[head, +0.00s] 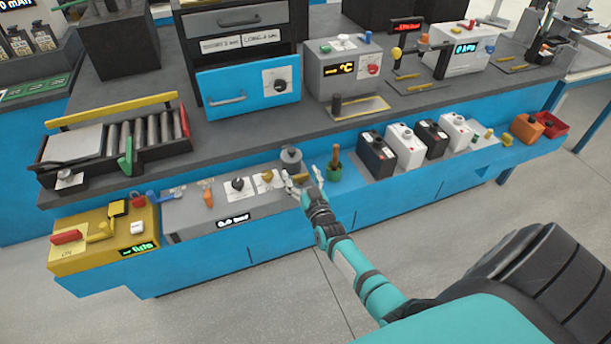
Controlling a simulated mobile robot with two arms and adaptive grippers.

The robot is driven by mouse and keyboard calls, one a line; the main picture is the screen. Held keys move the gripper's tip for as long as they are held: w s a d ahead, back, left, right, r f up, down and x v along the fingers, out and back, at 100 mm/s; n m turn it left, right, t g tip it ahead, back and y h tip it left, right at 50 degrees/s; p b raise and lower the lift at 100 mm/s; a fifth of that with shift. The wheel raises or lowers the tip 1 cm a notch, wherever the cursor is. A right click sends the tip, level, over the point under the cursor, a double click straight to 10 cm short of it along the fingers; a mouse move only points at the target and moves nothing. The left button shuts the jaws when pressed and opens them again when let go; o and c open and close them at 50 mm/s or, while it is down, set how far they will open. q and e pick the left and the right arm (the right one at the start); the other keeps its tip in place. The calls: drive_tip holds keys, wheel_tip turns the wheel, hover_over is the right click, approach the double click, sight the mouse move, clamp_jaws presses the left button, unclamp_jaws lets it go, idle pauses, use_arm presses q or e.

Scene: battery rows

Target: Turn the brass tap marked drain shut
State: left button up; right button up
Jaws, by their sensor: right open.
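A small brass tap (267,176) sits on a pale label on the low grey unit (190,215) at the front of the bench. Its label is too small to read, and I cannot tell how far its handle is turned. My right gripper (302,176) reaches in from the lower right. It is open, with its fingers spread just right of the brass tap and apart from it. Nothing shows between the fingers. My left gripper is not in view.
A black knob (238,184) is left of the tap, and a grey cylinder (291,158) stands behind it. A green pot with a brush (334,170) is close to my right gripper's right. A yellow box (105,238) is at the left. Several canisters (405,145) stand to the right.

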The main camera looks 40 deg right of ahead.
drive_tip(key=v, duration=1.1)
drive_tip(key=shift+s, duration=0.35)
drive_tip(key=shift+a, duration=0.1)
